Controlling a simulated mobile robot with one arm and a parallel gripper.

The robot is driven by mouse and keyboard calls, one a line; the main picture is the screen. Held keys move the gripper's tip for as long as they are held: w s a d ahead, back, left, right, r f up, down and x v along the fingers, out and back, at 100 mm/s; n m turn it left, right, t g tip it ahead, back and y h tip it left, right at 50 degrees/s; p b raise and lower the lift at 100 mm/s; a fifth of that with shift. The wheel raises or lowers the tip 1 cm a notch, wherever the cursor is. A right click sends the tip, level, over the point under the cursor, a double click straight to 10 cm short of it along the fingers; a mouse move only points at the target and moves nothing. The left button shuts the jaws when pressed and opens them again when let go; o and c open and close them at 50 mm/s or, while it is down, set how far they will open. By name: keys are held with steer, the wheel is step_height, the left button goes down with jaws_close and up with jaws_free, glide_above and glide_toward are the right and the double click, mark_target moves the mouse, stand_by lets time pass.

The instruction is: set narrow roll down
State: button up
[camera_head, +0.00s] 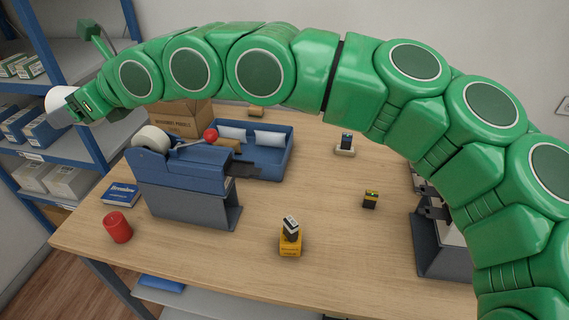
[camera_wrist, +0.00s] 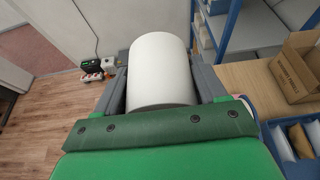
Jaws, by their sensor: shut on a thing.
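The narrow roll (camera_wrist: 161,72) is a plain white cylinder in the wrist view. The two grey fingers of my gripper (camera_wrist: 162,62) press on it from either side. In the head view my gripper (camera_head: 72,104) is at the far left, raised in front of the blue shelving, and the white roll (camera_head: 56,103) sticks out from its end. The roll is in the air, clear of the counter (camera_head: 330,266). Part of it is hidden behind my gripper.
A blue dispenser (camera_head: 190,172) with a white roll (camera_head: 152,138) and red knob stands on the counter's left. A blue tray (camera_head: 268,172) and cardboard box (camera_head: 180,117) are behind it.

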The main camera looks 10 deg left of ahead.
steer(key=shift+r, duration=3.6)
steer(key=shift+w, duration=0.15)
steer(key=shift+w+d+f+m+t, duration=0.1)
steer(key=shift+w+d+m+t, duration=0.2)
steer(key=shift+w, duration=0.35)
steer(key=shift+w+d+f+m+t, duration=0.1)
steer(key=shift+w+d+t, duration=0.2)
steer(key=shift+w, duration=0.35)
steer(key=w+d+f+m+t+h, duration=0.1)
steer(key=w+d+m+t, duration=0.2)
steer(key=w+d, duration=0.3)
steer(key=w+d+f+m+t+h, duration=0.1)
steer(key=w+d+m+t, duration=0.15)
steer(key=w, duration=0.55)
step_height(320, 180, up, 2)
steer(key=m+t+h, duration=0.3)
steer(key=m+h, duration=1.8)
glide_above(379, 176)
step_height(379, 176, down, 45)
steer(key=shift+f, duration=0.15)
